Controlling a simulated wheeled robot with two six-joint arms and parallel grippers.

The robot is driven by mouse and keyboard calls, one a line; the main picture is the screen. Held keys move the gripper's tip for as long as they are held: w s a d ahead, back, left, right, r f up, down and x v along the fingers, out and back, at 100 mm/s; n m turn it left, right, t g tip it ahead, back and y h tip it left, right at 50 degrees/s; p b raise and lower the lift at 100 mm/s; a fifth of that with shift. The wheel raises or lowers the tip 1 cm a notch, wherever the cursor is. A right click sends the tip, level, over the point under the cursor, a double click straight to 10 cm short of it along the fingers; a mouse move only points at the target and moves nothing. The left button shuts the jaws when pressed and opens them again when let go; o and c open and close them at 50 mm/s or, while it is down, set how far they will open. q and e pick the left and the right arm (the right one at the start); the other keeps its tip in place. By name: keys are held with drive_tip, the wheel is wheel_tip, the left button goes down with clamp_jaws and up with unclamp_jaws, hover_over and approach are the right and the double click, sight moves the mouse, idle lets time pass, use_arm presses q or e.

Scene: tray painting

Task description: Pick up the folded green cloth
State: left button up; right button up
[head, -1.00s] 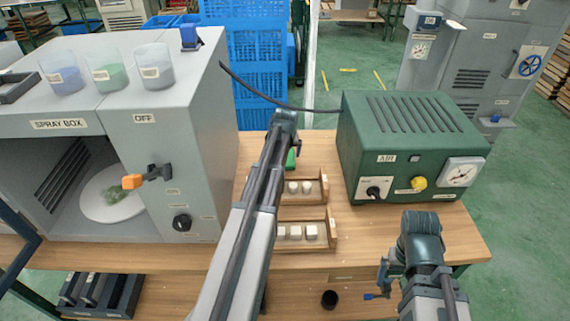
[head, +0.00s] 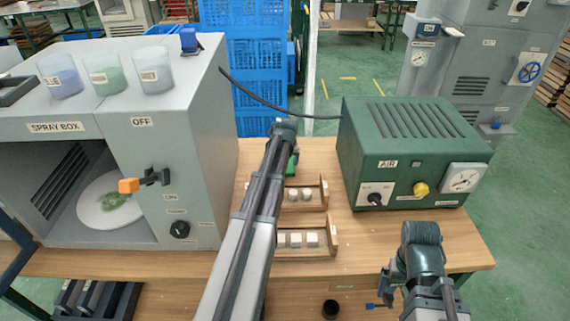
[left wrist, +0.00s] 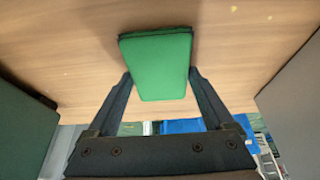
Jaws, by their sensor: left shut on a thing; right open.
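The folded green cloth (left wrist: 158,66) is a flat, dark-edged pad between the two fingers of my left gripper (left wrist: 160,80) in the left wrist view. The fingers touch its two sides, and the wooden tabletop lies behind it. In the head view only a small green part of the cloth (head: 293,164) shows beside my left arm, which hides most of it and the left fingers. My right gripper (head: 381,291) is open and empty near the table's front right edge, apart from the cloth.
Wooden trays with pale blocks (head: 327,224) stand right of my left arm. A green air unit (head: 410,150) stands at the right of the table. The grey spray box (head: 185,130) fills the left. A black hose (head: 270,104) crosses behind.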

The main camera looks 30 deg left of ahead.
use_arm(q)
drive_tip(key=shift+r, duration=0.1)
wheel_tip(320, 180, up, 10)
drive_tip(key=p, duration=1)
drive_tip(key=shift+a+m+t+h, duration=0.15)
drive_tip(key=shift+m+h, duration=0.3)
drive_tip(key=shift+m, duration=0.7)
drive_tip(key=shift+m+t+h, duration=0.15)
drive_tip(key=shift+m+h, duration=0.3)
drive_tip(key=shift+m, duration=0.7)
wheel_tip(320, 180, down, 10)
drive_tip(key=b, duration=0.9)
drive_tip(key=shift+b, duration=0.4)
